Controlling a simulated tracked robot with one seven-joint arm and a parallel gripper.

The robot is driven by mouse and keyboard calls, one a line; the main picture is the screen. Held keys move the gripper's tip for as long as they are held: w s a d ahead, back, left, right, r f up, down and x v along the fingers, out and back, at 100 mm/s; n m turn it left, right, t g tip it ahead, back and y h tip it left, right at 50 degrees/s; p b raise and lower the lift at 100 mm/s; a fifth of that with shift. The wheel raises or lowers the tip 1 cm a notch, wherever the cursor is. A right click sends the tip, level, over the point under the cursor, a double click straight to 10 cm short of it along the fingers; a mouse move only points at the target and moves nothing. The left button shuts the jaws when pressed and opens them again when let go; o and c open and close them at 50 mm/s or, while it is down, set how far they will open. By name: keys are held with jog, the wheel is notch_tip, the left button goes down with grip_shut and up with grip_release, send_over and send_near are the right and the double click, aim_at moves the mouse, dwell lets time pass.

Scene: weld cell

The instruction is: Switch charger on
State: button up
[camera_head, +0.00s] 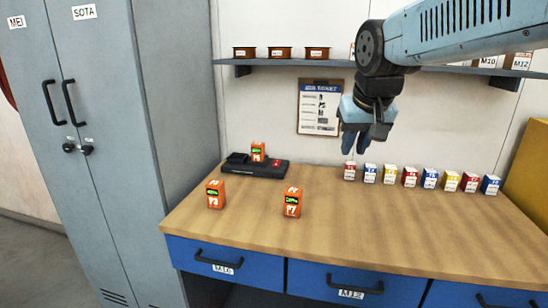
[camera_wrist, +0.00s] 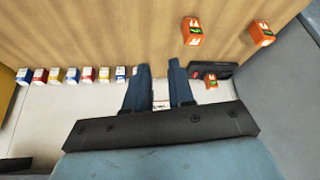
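The charger (camera_head: 245,170) is a low black dock at the back left of the workbench. An orange battery pack (camera_head: 258,151) with a green display stands in it, and a small red part (camera_head: 277,163) shows near its right end. I cannot tell the switch position. In the wrist view the charger (camera_wrist: 226,70) lies right of my fingers, with its orange pack (camera_wrist: 211,81). My gripper (camera_head: 355,145) hangs above the back of the bench, right of the charger and apart from it. In the wrist view its two blue fingers (camera_wrist: 160,67) are apart with nothing between them.
Two more orange packs (camera_head: 215,195) (camera_head: 292,202) stand in front of the charger. A row of several small coloured boxes (camera_head: 409,177) runs along the back right. A shelf (camera_head: 290,62) and a clipboard (camera_head: 319,107) are on the wall. Grey lockers (camera_head: 100,150) bound the left. The bench front is clear.

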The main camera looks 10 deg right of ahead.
jog(key=shift+m, duration=0.4)
jog(key=w, duration=0.4)
jog(key=w+a+r, duration=0.1)
jog(key=w, duration=0.3)
jog(key=w+r, duration=0.1)
jog(key=w, duration=0.4)
jog(key=shift+a+r, duration=0.2)
jog(key=shift+a, duration=0.15)
grip_shut()
jog(key=w+a+f+m, duration=0.1)
jog(key=w+a+f, duration=0.2)
jog(key=w, duration=0.8)
jog(key=w+a+f, duration=0.3)
jog(key=w+f, duration=0.3)
jog(key=w, duration=0.6)
jog(key=w+a+f+m+g+h, duration=0.1)
jog(key=w+a+f, duration=0.2)
jog(key=w, duration=0.9)
notch_tip(320, 180, down, 2)
jog(key=shift+a+f+m, duration=0.2)
jog(key=shift+a+m, duration=0.05)
jog(key=shift+m, duration=0.05)
